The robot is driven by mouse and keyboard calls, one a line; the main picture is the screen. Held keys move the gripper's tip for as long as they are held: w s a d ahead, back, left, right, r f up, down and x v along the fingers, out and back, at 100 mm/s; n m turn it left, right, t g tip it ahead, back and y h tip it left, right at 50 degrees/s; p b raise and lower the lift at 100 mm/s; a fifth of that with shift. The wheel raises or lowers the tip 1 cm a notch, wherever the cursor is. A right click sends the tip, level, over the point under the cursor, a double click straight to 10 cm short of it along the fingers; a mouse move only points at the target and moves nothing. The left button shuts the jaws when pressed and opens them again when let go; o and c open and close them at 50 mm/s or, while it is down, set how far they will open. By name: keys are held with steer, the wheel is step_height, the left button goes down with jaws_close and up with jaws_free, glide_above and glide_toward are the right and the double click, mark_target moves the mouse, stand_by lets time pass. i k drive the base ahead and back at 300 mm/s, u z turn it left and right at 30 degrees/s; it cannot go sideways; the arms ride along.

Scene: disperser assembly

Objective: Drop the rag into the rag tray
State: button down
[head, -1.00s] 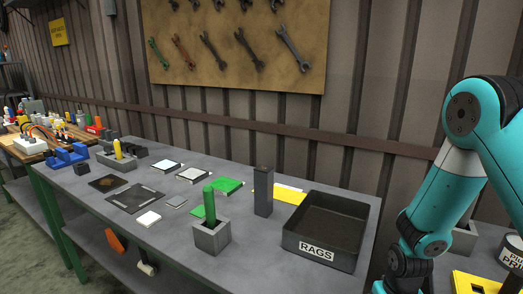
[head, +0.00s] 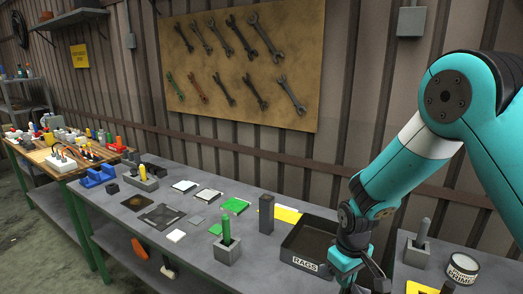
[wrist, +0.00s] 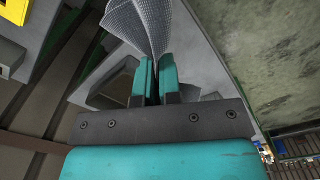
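The rag (wrist: 145,25) is a light grey woven cloth, gathered and hanging between the fingers of my gripper (wrist: 155,85) in the wrist view. The fingers are closed on it. In the head view, my gripper (head: 372,284) is partly cut off at the bottom edge, beside the right side of the rag tray, and I cannot make out the rag there. The rag tray (head: 303,262) is a dark open box labelled "RAGS" at the right end of the grey table. My arm hides its right part, and its visible inside looks empty.
A dark upright block (head: 266,213) stands left of the tray, and a green rod in a grey holder (head: 227,250) is farther left. A second table at right carries a tin (head: 462,268) and a grey holder (head: 416,254). A wrench board (head: 240,65) hangs behind.

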mark_target(305, 247)
steer(key=u, duration=2.45)
steer(key=i, duration=1.55)
steer(key=z, duration=3.45)
steer(key=i, duration=1)
